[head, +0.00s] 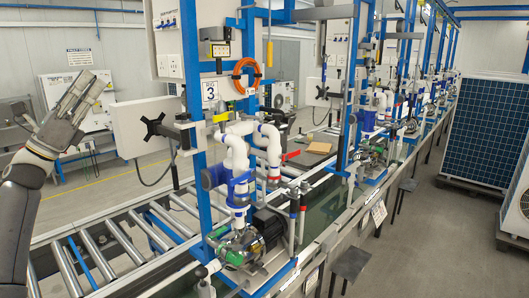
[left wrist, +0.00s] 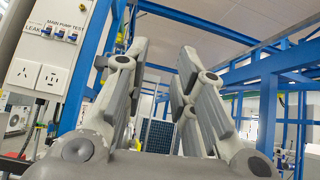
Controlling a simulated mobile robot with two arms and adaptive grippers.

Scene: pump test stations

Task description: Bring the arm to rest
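My left gripper (head: 86,88) is raised at the left of the head view, fingers pointing up, well to the left of the nearest pump station. In the left wrist view its two grey fingers (left wrist: 163,62) stand apart with an empty gap between them. It is open and holds nothing. My left arm (head: 22,200) comes up from the lower left edge. My right gripper and right arm do not show in either view.
A roller conveyor (head: 118,240) runs below and right of my left arm. The nearest pump station has a blue frame (head: 193,90), white pipes (head: 236,150) and a monitor (head: 140,125). More stations recede behind.

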